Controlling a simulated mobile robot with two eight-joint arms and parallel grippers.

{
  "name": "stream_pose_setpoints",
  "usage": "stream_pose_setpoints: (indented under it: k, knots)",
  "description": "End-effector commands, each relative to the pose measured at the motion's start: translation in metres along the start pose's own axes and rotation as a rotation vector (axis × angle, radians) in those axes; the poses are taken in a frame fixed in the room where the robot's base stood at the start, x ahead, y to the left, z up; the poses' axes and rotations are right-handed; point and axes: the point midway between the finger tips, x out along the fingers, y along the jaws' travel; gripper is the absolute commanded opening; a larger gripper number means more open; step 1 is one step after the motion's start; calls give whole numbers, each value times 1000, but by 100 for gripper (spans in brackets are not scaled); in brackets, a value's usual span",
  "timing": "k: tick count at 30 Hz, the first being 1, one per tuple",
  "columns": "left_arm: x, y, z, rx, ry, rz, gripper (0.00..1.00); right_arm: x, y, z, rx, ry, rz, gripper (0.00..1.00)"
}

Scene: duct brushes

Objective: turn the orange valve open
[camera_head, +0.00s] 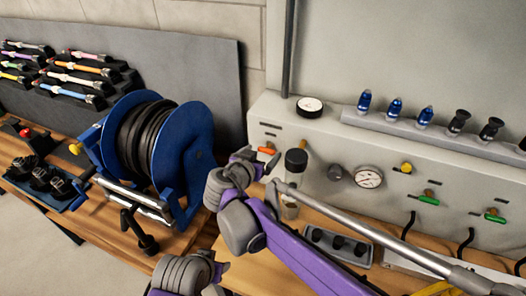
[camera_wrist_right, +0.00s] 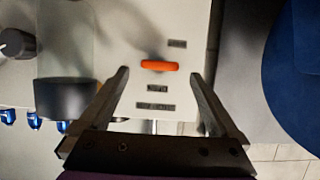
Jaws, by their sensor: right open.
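The orange valve (camera_head: 267,149) is a small orange handle at the left end of the pale wall panel (camera_head: 330,147). In the right wrist view the orange handle (camera_wrist_right: 159,66) lies sideways, with small dark labels around it. My right gripper (camera_head: 258,164) is just in front of the valve, partly hidden by its own wrist in the head view. In the wrist view the right gripper (camera_wrist_right: 160,75) is open, with one finger on each side of the handle and nothing held. Part of my left arm shows at the bottom of the head view; its jaws cannot be made out.
A blue hose reel (camera_head: 198,140) is to the left. A dark tray (camera_head: 338,245) lies below.

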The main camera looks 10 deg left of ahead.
Motion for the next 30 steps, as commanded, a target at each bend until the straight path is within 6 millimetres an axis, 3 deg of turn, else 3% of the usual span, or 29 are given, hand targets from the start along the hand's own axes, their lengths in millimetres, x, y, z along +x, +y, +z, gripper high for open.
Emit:
stream_pose_setpoints:
  k: [5, 14, 28, 30]
  knots:
    - [-1, 0, -1, 0, 1, 0, 50, 14, 0, 0, 0, -1, 1, 98]
    - [-1, 0, -1, 0, 1, 0, 50, 16, 0, 0, 0, -1, 0, 98]
    - [-1, 0, -1, 0, 1, 0, 50, 16, 0, 0, 0, -1, 0, 13]
    - [-1, 0, -1, 0, 1, 0, 50, 16, 0, 0, -1, -1, 1, 12]
